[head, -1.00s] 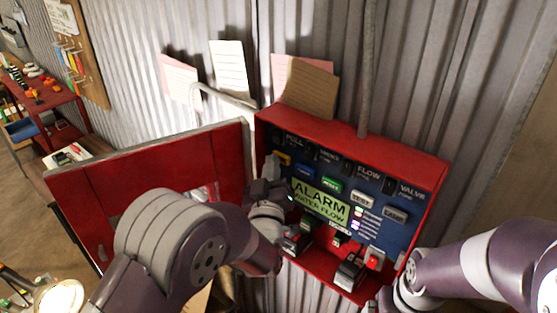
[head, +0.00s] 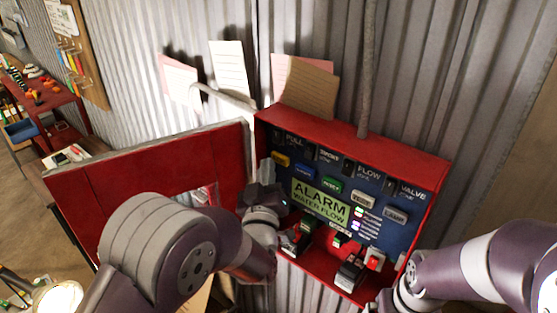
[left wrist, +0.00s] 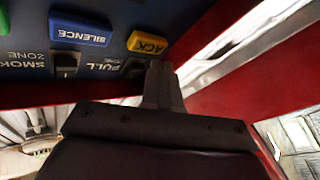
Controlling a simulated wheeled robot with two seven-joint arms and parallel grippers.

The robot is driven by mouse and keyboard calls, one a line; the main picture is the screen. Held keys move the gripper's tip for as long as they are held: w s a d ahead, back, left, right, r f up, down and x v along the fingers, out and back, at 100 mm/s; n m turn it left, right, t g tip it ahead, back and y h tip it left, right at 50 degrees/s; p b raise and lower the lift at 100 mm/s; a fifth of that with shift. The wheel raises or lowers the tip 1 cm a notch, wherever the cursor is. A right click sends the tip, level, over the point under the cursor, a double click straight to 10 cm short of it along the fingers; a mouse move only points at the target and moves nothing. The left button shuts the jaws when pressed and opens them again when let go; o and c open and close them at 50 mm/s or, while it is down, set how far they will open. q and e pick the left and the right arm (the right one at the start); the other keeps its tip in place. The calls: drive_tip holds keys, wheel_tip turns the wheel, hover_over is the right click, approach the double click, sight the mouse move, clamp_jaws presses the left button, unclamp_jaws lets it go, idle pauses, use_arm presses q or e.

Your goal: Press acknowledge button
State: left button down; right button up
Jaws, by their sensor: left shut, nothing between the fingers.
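The yellow acknowledge button (head: 281,159), labelled ACK in the left wrist view (left wrist: 147,42), sits at the upper left of the blue panel (head: 385,235). My left gripper (head: 262,192) is shut and empty, in front of the panel's left edge and below the button in the head view. In the left wrist view its closed fingers (left wrist: 160,80) point up toward the panel beside the yellow button, and a gap seems to show between them. My right arm comes in at the lower right; its fingers cannot be made out.
A blue SILENCE button (left wrist: 80,30) is beside the yellow one, and a green reset button (head: 331,185) is farther right. The lit display (head: 320,204) reads ALARM WATER FLOW. The red box (head: 350,135) has a raised rim; its open red door (head: 150,175) stands at left.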

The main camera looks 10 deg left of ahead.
use_arm(q)
drive_tip(key=s+a, duration=0.1)
drive_tip(key=s, duration=0.1)
drive_tip(key=s+a, duration=0.1)
drive_tip(key=s, duration=0.1)
drive_tip(key=shift+a, duration=0.35)
idle(0.6)
